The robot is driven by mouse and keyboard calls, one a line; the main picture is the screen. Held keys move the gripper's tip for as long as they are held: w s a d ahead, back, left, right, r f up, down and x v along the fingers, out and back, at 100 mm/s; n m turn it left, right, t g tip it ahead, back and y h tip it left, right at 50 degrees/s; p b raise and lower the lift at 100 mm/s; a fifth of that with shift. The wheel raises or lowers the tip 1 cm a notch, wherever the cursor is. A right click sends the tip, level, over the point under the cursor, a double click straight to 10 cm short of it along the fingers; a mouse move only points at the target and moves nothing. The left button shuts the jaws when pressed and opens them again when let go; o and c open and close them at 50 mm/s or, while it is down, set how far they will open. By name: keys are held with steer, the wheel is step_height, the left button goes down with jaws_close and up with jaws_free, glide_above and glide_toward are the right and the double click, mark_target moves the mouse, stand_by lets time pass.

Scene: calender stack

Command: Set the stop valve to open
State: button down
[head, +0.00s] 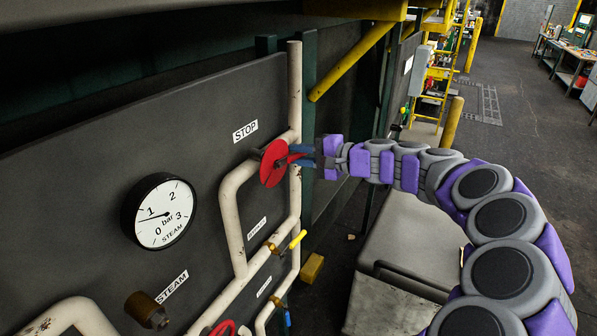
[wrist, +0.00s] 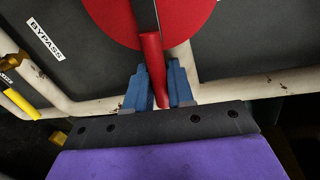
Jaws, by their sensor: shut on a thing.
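The stop valve is a red disc (head: 273,164) on the cream pipe, just below the STOP label (head: 245,131). A red handle (wrist: 155,65) sticks out from the disc, which also fills the top of the wrist view (wrist: 190,22). My gripper (head: 302,155) reaches in from the right. Its blue fingers (wrist: 160,85) stand on either side of the red handle and are shut on it. The fingers hide part of the handle in the head view.
A round steam gauge (head: 158,212) is left of the valve. Below are a yellow lever (head: 298,239) near the BYPASS label (wrist: 45,39), a brass fitting (head: 147,309) and another red handle (head: 222,328). A grey box-like unit (head: 410,240) stands under my arm. Open floor (head: 515,130) lies right.

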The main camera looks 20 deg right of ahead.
steer(key=shift+r+n+b, duration=0.6)
steer(key=shift+n+b, duration=0.2)
steer(key=c, duration=1.1)
jaws_free()
steer(key=shift+r, duration=0.1)
steer(key=shift+d, duration=0.1)
steer(key=v, duration=1.7)
steer(key=shift+s, duration=0.2)
